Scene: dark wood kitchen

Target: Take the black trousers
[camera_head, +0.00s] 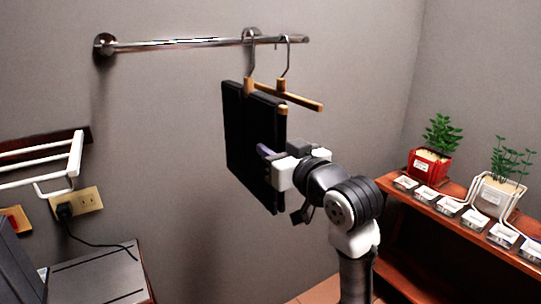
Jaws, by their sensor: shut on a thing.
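The black trousers (243,139) hang folded over a wooden hanger below a metal rail (200,43) on the wall. A second wooden hanger (298,98) hangs beside them at the right and looks bare. My gripper (268,158) is at the right edge of the trousers, at about mid-height, and is shut on them. The fingertips are partly hidden against the dark cloth. The trousers hang slightly tilted, with their hanger's hook still at the rail.
A wooden shelf (455,205) with two potted plants and several small metal trays stands at the right. A white rack (45,160), a wall socket (88,200) with a black plug and a dark-topped surface (100,277) are at the left. The wall around the trousers is clear.

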